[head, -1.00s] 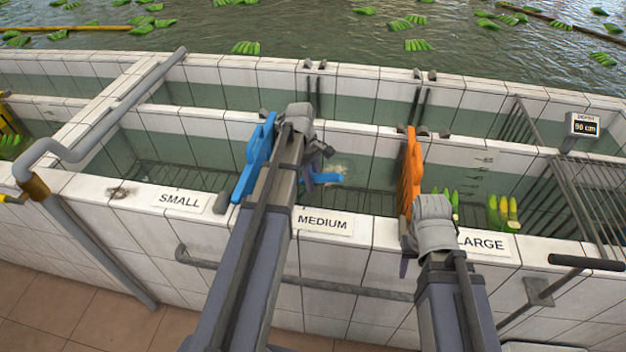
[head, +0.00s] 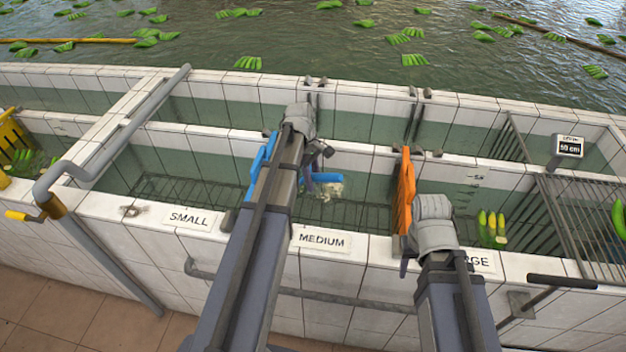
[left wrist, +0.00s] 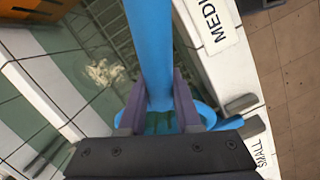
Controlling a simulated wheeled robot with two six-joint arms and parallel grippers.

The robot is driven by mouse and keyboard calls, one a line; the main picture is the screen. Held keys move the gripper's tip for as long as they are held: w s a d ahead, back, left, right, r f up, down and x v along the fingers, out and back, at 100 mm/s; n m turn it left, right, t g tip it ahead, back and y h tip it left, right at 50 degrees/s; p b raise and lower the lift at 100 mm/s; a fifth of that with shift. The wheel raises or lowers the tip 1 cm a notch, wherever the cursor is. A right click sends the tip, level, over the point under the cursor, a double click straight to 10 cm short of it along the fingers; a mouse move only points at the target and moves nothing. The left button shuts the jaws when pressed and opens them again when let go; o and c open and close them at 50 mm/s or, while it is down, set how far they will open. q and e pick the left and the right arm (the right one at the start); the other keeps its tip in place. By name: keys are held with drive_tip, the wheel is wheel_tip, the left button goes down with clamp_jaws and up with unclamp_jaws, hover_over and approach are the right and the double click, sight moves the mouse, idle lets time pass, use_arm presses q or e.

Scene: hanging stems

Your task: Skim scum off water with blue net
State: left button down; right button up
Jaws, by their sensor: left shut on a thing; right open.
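My left gripper (head: 318,158) is shut on the handle of the blue net (head: 326,177), over the MEDIUM lane of the tiled water channel.
A blue gate (head: 257,165) and an orange gate (head: 403,185) flank the lane. The front wall carries SMALL (head: 188,219) and MEDIUM (head: 321,241) labels. Bananas (head: 492,228) float at right. Grey pipes (head: 110,145) and metal bars (head: 590,215) are at the sides.

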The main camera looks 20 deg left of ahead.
sight(314, 174)
use_arm(q)
drive_tip(key=shift+r+p, duration=2.15)
drive_tip(key=shift+r, duration=0.35)
